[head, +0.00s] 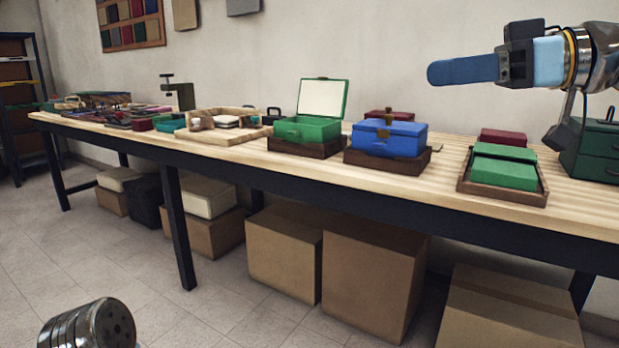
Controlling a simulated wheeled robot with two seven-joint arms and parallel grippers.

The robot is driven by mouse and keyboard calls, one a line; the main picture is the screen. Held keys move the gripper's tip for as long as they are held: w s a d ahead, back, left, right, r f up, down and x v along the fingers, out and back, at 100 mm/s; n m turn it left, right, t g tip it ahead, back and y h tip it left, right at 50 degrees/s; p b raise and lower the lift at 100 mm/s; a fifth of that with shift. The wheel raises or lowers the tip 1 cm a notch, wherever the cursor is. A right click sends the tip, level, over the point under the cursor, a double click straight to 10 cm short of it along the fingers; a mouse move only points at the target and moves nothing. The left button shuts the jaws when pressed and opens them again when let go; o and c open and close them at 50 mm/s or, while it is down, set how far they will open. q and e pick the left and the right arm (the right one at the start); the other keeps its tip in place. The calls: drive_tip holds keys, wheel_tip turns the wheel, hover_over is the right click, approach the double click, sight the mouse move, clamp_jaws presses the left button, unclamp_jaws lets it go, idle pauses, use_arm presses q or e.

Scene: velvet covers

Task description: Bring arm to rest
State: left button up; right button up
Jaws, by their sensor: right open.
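My right gripper (440,73) is at the upper right, above the right part of the workbench (240,152). Its blue finger points left, seen from the side, and nothing shows held in it. It is open and apart from the boxes below. My right arm comes in from the right edge. My left gripper is out of view. A metal cylinder at the bottom left is part of my own body.
On the bench stand an open green box (308,130), a closed blue box (390,138), a tray (500,192) with green blocks and a dark green cabinet (600,150). Cardboard boxes (370,280) fill the space under the bench. The floor at left is clear.

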drive_tip(key=w+a+f+m+t+h+p, duration=0.15)
drive_tip(key=w+f+m+h, duration=0.45)
drive_tip(key=w+f, duration=1.35)
wheel_tip(320, 180, down, 23)
drive_tip(key=w+m+g+h+p, duration=0.1)
drive_tip(key=w+m+g+p, duration=0.1)
drive_tip(key=m, duration=0.4)
drive_tip(key=s+a+f+m+g+h+p, duration=0.1)
drive_tip(key=s+f, duration=0.3)
drive_tip(key=f, duration=0.5)
drive_tip(key=s+a+f+m+g+h, duration=0.1)
drive_tip(key=s+f, duration=0.4)
drive_tip(key=f, duration=0.3)
drive_tip(key=s+f+m+g+h+p, duration=0.1)
drive_tip(key=s+f, duration=0.3)
drive_tip(key=f, duration=0.5)
drive_tip(key=s+a+f, duration=0.1)
drive_tip(key=s+f, duration=0.3)
drive_tip(key=s, duration=0.6)
drive_tip(key=s+a+f+g+h+p, duration=0.1)
drive_tip(key=s+f, duration=0.3)
drive_tip(key=s, duration=0.6)
drive_tip(key=shift+f+m, duration=0.3)
drive_tip(key=shift+f, duration=0.1)
drive_tip(key=shift+g, duration=0.25)
